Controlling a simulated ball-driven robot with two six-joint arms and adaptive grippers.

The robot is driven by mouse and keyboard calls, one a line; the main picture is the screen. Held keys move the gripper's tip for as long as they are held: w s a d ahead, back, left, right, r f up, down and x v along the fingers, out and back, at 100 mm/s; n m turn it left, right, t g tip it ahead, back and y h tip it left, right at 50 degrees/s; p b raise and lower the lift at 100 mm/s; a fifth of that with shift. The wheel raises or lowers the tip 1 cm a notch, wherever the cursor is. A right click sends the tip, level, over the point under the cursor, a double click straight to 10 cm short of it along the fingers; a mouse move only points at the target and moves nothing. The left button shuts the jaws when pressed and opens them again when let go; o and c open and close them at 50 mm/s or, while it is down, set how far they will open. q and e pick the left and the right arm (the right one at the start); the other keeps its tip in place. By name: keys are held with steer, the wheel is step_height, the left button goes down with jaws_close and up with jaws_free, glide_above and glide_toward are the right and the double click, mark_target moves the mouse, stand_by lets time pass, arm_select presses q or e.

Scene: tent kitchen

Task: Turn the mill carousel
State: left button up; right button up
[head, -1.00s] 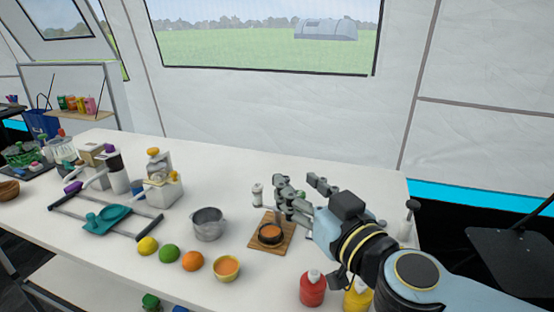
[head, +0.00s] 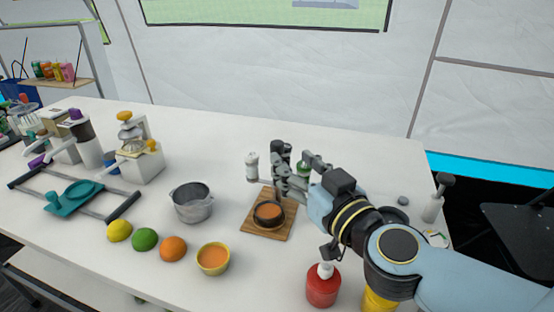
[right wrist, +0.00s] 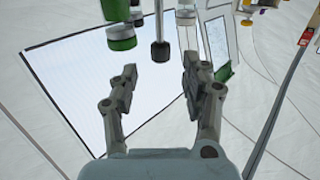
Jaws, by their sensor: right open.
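The mill carousel is mostly hidden behind my right gripper in the head view. A white mill (head: 252,167) stands upright just left of the gripper, and a bit of green (head: 302,168) shows between its fingers. My right gripper (head: 293,160) is open, its fingers pointing away over the far side of the table. In the right wrist view, the open gripper (right wrist: 160,85) has nothing between its fingertips. A green-ended mill (right wrist: 120,36) and a dark-ended one (right wrist: 160,48) hang into that tilted picture, beyond the fingers. Contact cannot be told. My left gripper is not in view.
A wooden board (head: 257,222) with a small pan (head: 268,213) is in front of the gripper. A steel pot (head: 192,203), an orange bowl (head: 213,259) and fruit are to the left. A red bottle (head: 323,287) stands near the front edge.

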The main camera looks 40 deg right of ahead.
mark_target(281, 146)
steer(key=x, duration=0.6)
steer(key=shift+w+d+r, duration=0.1)
steer(key=shift+w+r, duration=0.3)
steer(key=shift+r, duration=0.05)
steer(key=shift+c, duration=0.4)
jaws_close()
